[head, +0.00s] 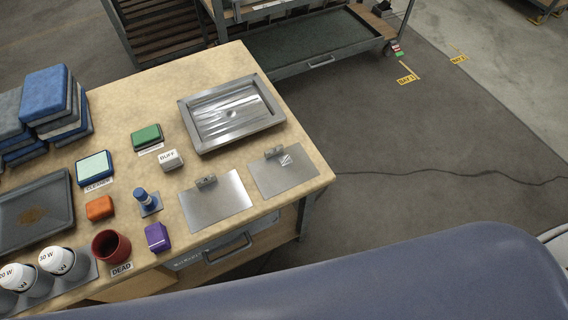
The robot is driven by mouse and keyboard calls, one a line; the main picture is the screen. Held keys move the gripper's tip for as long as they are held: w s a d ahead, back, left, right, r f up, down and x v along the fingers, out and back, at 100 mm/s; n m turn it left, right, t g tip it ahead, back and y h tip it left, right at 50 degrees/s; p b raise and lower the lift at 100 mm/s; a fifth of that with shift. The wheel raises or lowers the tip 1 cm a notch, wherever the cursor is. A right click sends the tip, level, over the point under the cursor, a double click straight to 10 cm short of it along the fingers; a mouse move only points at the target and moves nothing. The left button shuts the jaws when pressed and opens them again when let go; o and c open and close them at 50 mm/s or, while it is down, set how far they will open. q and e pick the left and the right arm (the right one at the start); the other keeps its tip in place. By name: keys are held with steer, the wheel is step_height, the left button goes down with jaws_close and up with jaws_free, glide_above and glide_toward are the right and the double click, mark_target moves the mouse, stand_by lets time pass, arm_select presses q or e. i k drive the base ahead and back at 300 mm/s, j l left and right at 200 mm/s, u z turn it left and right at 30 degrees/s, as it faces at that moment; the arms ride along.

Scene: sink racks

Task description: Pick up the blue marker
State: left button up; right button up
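A small blue upright piece (141,195) with a lighter band stands on a small blue-grey plate (151,208) on the wooden workbench. It is the only marker-like blue thing I see, but it is too small to tell for sure that it is the blue marker. It stands between an orange block (100,207) and a metal plate with a clip (214,203). A purple block (157,237) is just in front of it. Neither of my grippers is in view, and nothing is seen touching the blue piece.
A red cup (111,246) and white-topped containers (57,261) stand near the front edge. Blue and grey pads (47,94) are stacked left. The bench's far corner is bare.

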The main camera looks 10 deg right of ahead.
mark_target(140, 193)
steer(key=k+l+u, duration=0.1)
steer(key=u, duration=0.9)
steer(key=k+j, duration=0.05)
